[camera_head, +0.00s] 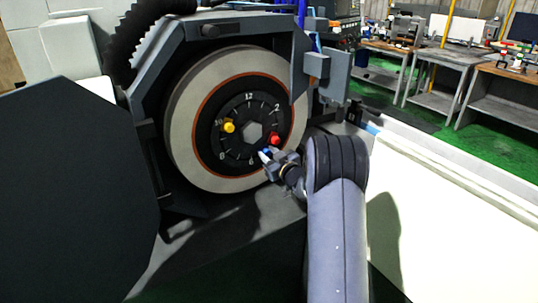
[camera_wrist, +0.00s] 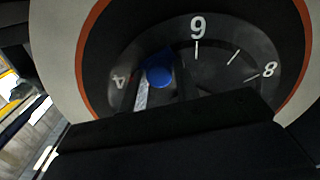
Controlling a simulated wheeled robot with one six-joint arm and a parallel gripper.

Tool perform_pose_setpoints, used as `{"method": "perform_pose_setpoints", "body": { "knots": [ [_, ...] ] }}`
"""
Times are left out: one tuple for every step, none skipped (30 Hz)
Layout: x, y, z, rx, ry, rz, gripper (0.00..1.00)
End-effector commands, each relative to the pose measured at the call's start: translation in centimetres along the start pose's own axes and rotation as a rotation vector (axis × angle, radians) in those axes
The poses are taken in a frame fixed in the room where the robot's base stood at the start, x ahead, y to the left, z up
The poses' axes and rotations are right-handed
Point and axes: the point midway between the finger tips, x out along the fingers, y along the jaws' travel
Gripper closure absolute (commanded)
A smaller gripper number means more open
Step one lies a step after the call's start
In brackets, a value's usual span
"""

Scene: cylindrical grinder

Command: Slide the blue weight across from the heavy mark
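The blue weight (camera_wrist: 160,75) is a round knob on the dark dial of the grinding wheel. It sits between the 4 mark and the numeral at the top of the wrist view, closer to the 4. In the head view only a small bit of the blue weight (camera_head: 265,152) shows at the dial's lower right. My gripper (camera_head: 268,156) is right at it and partly hides it. In the wrist view my gripper (camera_wrist: 162,92) has finger parts on both sides of the blue knob; whether they touch it is unclear. No mark labelled heavy is legible.
A yellow weight (camera_head: 229,127) sits at the dial's left and a red weight (camera_head: 275,140) at its right, just above my gripper. The pale wheel (camera_head: 190,145) stands inside a dark octagonal guard (camera_head: 147,100). A pale machine surface (camera_head: 425,215) lies to the right.

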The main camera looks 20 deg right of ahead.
Motion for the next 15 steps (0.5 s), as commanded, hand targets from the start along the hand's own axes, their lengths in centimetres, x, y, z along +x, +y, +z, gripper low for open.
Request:
{"method": "perform_pose_setpoints", "body": {
  "knots": [
    [-0.01, 0.0, -0.01, 0.0, 0.0, 0.0, 0.74],
    [-0.01, 0.0, -0.01, 0.0, 0.0, 0.0, 0.77],
    [-0.01, 0.0, -0.01, 0.0, 0.0, 0.0, 0.8],
    [-0.01, 0.0, -0.01, 0.0, 0.0, 0.0, 0.83],
    [-0.01, 0.0, -0.01, 0.0, 0.0, 0.0, 0.85],
    [-0.01, 0.0, -0.02, 0.0, 0.0, 0.0, 0.88],
    [-0.01, 0.0, -0.02, 0.0, 0.0, 0.0, 0.91],
    [-0.01, 0.0, -0.02, 0.0, 0.0, 0.0, 0.93],
    [-0.01, 0.0, -0.01, 0.0, 0.0, 0.0, 0.97],
    [-0.01, 0.01, -0.01, 0.0, 0.0, 0.0, 0.99],
    [-0.01, 0.01, -0.01, 0.0, 0.0, 0.0, 1.0],
    [-0.01, 0.0, -0.01, 0.0, 0.0, 0.0, 1.0],
    [-0.01, 0.0, -0.01, 0.0, 0.0, 0.0, 1.0],
    [-0.02, 0.0, -0.01, 0.0, 0.0, 0.0, 1.0],
    [-0.02, 0.0, -0.01, 0.0, 0.0, 0.0, 1.0]
  ]
}}
